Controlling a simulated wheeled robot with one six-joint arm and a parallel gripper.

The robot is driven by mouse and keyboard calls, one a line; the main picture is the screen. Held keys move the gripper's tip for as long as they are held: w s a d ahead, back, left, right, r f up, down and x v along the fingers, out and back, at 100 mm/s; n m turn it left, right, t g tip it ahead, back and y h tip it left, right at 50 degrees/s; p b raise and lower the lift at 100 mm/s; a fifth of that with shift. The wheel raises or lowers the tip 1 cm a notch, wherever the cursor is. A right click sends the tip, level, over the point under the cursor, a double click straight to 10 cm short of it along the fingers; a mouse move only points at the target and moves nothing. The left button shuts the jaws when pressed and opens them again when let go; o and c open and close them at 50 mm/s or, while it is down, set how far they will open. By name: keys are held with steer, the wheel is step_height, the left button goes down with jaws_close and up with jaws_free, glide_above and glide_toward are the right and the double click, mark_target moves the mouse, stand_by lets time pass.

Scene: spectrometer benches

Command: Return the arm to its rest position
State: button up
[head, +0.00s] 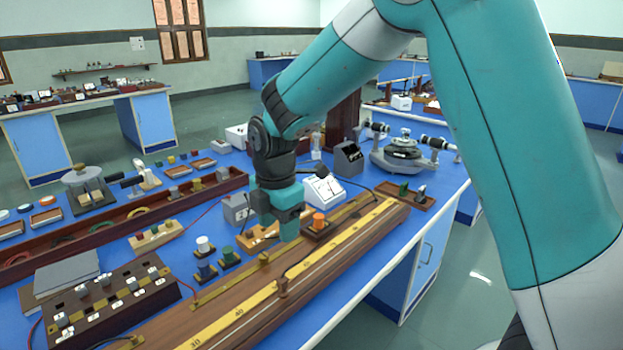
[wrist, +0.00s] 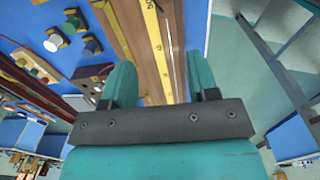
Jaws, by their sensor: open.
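My teal arm reaches from the upper right down over the blue bench in the head view. My gripper (head: 288,228) points down above the long wooden board with a yellow scale (head: 345,238), near a block with an orange knob (head: 318,221). In the wrist view my gripper (wrist: 165,85) shows two teal fingers spread apart with nothing between them. The board and its yellow scale (wrist: 153,40) lie beyond the fingers. How high the fingertips are above the board is hard to tell.
A white meter (head: 324,190), a dark box (head: 348,158) and a spectrometer (head: 402,152) stand behind my gripper. A dark plug box (head: 105,305) and small terminal blocks (head: 204,262) are at the left. Open floor (head: 450,290) lies right of the bench.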

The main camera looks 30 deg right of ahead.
steer(key=s+a+r+m+y, duration=0.1)
steer(key=s+r+m, duration=0.2)
steer(key=s+m, duration=0.2)
steer(key=s+a+r+m+y, duration=0.1)
steer(key=s+a+r+m, duration=0.1)
steer(key=s, duration=0.9)
steer(key=s+a+r+m+y, duration=0.1)
steer(key=s+r+m+y, duration=0.1)
steer(key=s+r+m, duration=0.2)
steer(key=s+m, duration=0.3)
steer(key=s, duration=0.2)
steer(key=shift+a+m, duration=0.15)
steer(key=shift+m, duration=0.15)
